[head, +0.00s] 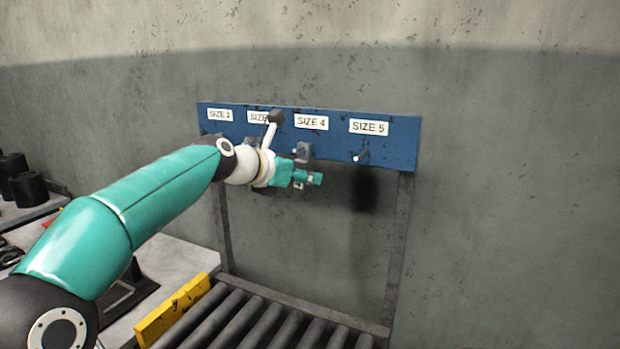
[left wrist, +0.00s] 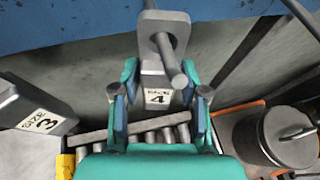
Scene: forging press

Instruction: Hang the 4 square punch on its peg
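The size 4 punch (head: 303,152) is a grey tool below the SIZE 4 label (head: 311,122) on the blue board (head: 395,150). In the left wrist view its plate-like top (left wrist: 165,20) has the peg (left wrist: 170,62) passing through its hole, and its body shows a white label with a 4 (left wrist: 158,97). It hangs about upright. My left gripper (head: 306,181) is at the punch's lower part. In the left wrist view its fingers (left wrist: 161,92) stand on both sides of the punch, spread, with narrow gaps visible. My right gripper is not in view.
The size 3 punch (left wrist: 35,112) hangs close on the left. The SIZE 5 peg (head: 362,156) is bare, with free room around it. A roller conveyor (head: 270,325) with a yellow side plate (head: 172,312) lies below. Dark cylinders (head: 25,185) stand far left.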

